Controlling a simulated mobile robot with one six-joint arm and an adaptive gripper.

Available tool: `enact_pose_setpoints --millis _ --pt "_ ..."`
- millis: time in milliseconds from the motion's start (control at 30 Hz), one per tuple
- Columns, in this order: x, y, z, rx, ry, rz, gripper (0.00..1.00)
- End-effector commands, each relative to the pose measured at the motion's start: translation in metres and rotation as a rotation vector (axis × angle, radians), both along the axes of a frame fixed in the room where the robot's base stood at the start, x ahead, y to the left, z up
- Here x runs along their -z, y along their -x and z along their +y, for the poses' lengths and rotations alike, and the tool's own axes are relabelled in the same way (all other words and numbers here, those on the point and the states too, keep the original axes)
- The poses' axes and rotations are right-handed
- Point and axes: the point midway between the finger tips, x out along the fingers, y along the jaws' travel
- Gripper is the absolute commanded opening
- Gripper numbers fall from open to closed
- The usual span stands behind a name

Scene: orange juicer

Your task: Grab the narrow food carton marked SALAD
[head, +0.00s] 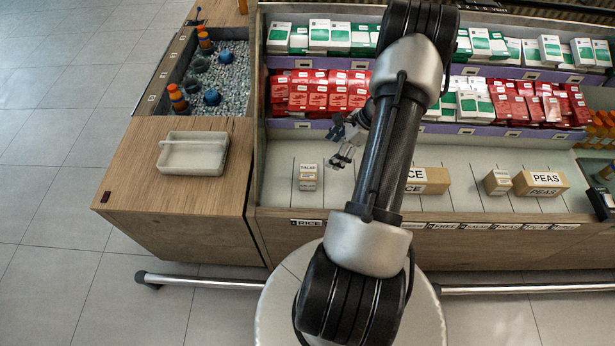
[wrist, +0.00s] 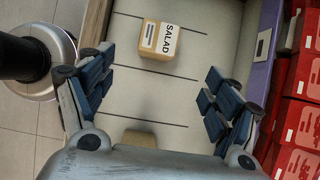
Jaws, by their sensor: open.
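The narrow SALAD carton (head: 308,176) is a small tan box with a white label. It stands on the pale lower shelf (head: 275,190) near its left end. In the wrist view the SALAD carton (wrist: 160,40) lies ahead of and between the finger pairs, apart from them. My gripper (head: 342,143) is open, to the right of and slightly behind the carton in the head view. In the wrist view my gripper (wrist: 158,78) shows its blue-grey fingers spread wide, with bare shelf between them.
A RICE carton (head: 432,181) is partly hidden by my arm. A small carton (head: 497,182) and a PEAS carton (head: 541,184) stand farther right. Red packs (head: 310,92) line the shelf behind. A white tray (head: 193,155) sits on the wooden counter at left.

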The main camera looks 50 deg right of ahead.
Motion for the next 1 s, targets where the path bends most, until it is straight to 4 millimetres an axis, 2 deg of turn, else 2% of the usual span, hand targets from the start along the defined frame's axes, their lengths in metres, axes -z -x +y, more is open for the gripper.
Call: enact_pose_setpoints --millis 33,100,333,500,733,1000 --pt "0.013 -0.005 0.005 -0.004 -0.003 0.002 0.82" --pt "0.027 -0.011 0.011 -0.006 -0.004 0.002 0.82" --pt "0.069 -0.03 0.026 -0.007 -0.001 0.002 0.82" --pt "0.084 -0.037 0.031 -0.006 0.001 0.001 0.82" --pt "0.094 -0.043 0.036 -0.008 0.001 0.0 0.82" --pt "0.127 -0.059 0.05 -0.008 0.002 0.001 0.82"
